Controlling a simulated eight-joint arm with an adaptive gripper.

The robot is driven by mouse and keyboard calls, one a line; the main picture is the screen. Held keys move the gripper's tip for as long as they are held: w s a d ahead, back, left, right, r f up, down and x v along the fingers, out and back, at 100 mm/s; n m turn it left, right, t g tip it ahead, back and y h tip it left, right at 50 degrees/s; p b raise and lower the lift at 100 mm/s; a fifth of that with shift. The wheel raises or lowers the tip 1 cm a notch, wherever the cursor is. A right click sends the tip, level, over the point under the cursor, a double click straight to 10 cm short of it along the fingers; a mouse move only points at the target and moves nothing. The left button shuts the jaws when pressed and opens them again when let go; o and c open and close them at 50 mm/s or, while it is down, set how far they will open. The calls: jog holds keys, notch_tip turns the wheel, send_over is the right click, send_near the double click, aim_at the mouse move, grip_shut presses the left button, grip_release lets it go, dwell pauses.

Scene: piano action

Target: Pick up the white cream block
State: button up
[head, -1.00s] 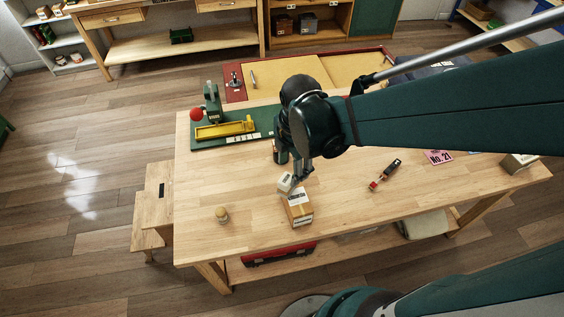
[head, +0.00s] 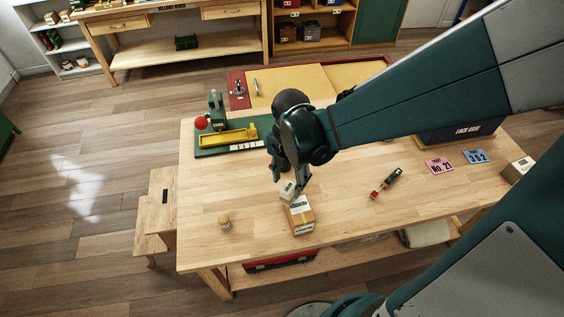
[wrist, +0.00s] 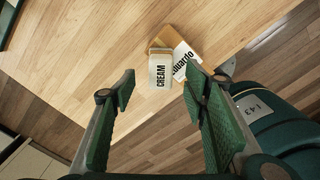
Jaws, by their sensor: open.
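The white cream block (head: 287,190) is near the front middle of the wooden table in the head view. In the wrist view the block (wrist: 160,72) shows a pale face reading "CREAM". It is beside a brown box (head: 301,221) with a white label, which also shows in the wrist view (wrist: 182,52). Whether the two touch is unclear. My gripper (wrist: 160,90) is open and empty, its green-padded fingers apart. The block appears between and beyond the fingertips. In the head view my gripper (head: 289,177) is just behind the block, partly hiding it.
A small wooden peg-like piece (head: 225,222) stands to the left. A green base with a yellow part (head: 228,137) is at the back left. A red-and-black tool (head: 386,184) and cards (head: 439,165) lie to the right. Bare tabletop lies between them.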

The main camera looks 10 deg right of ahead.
jog(key=shift+f, duration=1.2)
jog(key=shift+f, duration=0.15)
jog(key=shift+f+b, duration=0.55)
jog(key=shift+f, duration=1.9)
jog(key=c, duration=1.1)
jog(key=shift+r, duration=0.1)
jog(key=shift+r+p, duration=0.75)
jog(key=shift+r, duration=4.15)
jog(key=shift+d, duration=0.1)
